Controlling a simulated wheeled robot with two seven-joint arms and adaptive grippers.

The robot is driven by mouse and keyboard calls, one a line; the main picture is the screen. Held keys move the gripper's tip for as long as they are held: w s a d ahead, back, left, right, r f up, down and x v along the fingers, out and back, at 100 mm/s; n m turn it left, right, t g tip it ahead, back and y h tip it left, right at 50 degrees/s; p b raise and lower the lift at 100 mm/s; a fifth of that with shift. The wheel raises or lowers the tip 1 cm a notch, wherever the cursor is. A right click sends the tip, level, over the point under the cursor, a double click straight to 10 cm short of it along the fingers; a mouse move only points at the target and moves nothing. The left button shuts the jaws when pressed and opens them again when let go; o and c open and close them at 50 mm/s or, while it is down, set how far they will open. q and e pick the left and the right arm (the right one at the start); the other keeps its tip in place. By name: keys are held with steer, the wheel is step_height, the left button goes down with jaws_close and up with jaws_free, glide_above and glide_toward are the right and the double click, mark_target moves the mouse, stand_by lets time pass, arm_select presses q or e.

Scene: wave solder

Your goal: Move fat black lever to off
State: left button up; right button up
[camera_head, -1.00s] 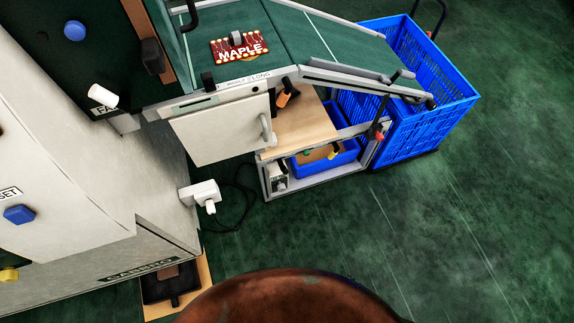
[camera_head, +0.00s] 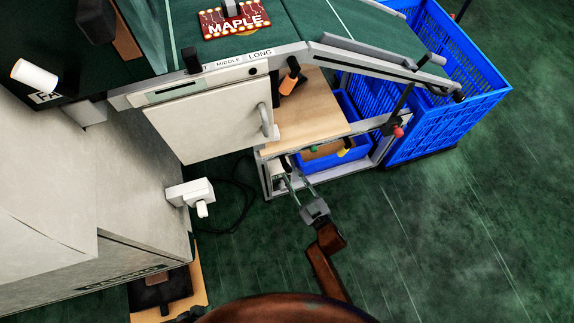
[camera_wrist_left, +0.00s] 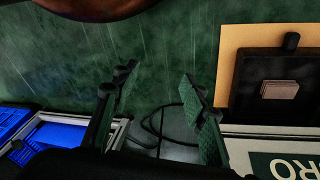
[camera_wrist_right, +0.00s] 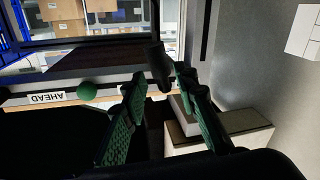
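A thick black lever (camera_wrist_right: 158,66) shows in the right wrist view, beside a pale grey box (camera_wrist_right: 187,116). My right gripper (camera_wrist_right: 160,80) is open, with the lever seen between its fingertips; I cannot tell if they touch it. In the head view my right gripper (camera_head: 292,172) reaches up to the lower left corner of the bench frame, and its fingers largely hide the lever. My left gripper (camera_wrist_left: 158,78) is open and empty over the floor in the left wrist view. It is not seen in the head view. No off mark is readable.
A green knob (camera_head: 313,150) and a yellow knob (camera_head: 344,152) sit right of my right gripper. A white door (camera_head: 215,120) hangs above left. A blue crate (camera_head: 430,125) stands right. Open floor lies below.

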mark_target(288, 171)
steer(key=x, duration=0.1)
steer(key=b+x, duration=0.1)
steer(key=x, duration=0.2)
steer(key=shift+s+f, duration=0.1)
steer(key=shift+f, duration=0.2)
steer(key=shift+w+a+r+b, duration=0.15)
steer(key=shift+w+a+b, duration=0.15)
steer(key=shift+w+b, duration=0.3)
arm_select(q)
steer(key=w+d+f+t, duration=0.2)
steer(key=w+d+f, duration=0.1)
steer(key=f, duration=0.1)
steer(key=shift+w+h, duration=0.3)
steer(key=shift+h, duration=0.1)
arm_select(e)
jaws_close()
